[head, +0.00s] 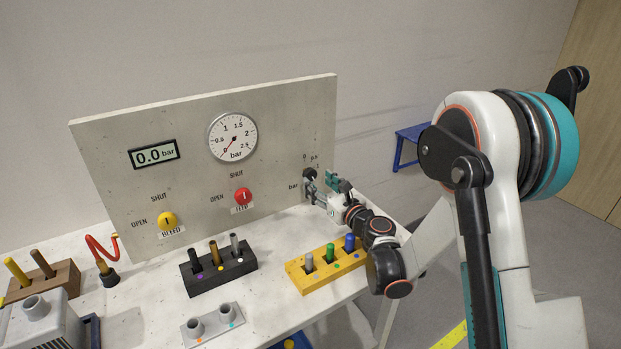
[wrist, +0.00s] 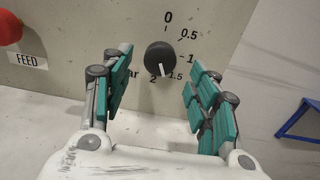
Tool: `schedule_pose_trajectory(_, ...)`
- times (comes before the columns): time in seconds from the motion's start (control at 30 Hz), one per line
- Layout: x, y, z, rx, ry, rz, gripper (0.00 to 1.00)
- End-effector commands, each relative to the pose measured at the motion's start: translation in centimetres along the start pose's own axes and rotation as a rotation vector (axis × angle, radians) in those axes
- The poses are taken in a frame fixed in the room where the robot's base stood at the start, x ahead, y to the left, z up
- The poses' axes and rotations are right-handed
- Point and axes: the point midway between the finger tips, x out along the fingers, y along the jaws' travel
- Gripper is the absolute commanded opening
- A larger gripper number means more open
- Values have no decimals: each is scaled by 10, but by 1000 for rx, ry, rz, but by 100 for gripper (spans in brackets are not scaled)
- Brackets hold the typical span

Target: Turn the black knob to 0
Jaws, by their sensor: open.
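The black knob (wrist: 159,58) sits on the upright panel, with a scale from 0 at the top through 0.5, 1 and 1.5 to 2 at the bottom. Its white pointer line points down and slightly right, between 2 and 1.5. In the head view the knob (head: 309,174) is near the panel's right edge, partly hidden by my gripper (head: 322,185). My gripper is open in the wrist view, its teal-padded fingers (wrist: 157,75) on either side of the knob. They appear apart from it; the depth between them is hard to tell.
The panel (head: 110,170) also carries a dial gauge (head: 232,137), a display reading 0.0 bar (head: 153,153), a yellow knob (head: 168,219) and a red knob (head: 243,196). Below my forearm stands a yellow block (head: 297,278) with several pegs. A blue stool (head: 407,145) is beyond the table.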

Motion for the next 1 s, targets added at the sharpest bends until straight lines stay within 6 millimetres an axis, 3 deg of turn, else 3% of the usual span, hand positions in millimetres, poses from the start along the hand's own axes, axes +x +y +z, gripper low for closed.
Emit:
schedule_pose_trajectory(0.33,49,1,-2,0,1,2,54)
schedule_pose_trajectory(0.73,58,0,0,0,1,0,54)
schedule_pose_trajectory(0.93,58,0,0,0,1,0,11)
schedule_pose_trajectory(1.0,58,0,0,0,1,0,9)
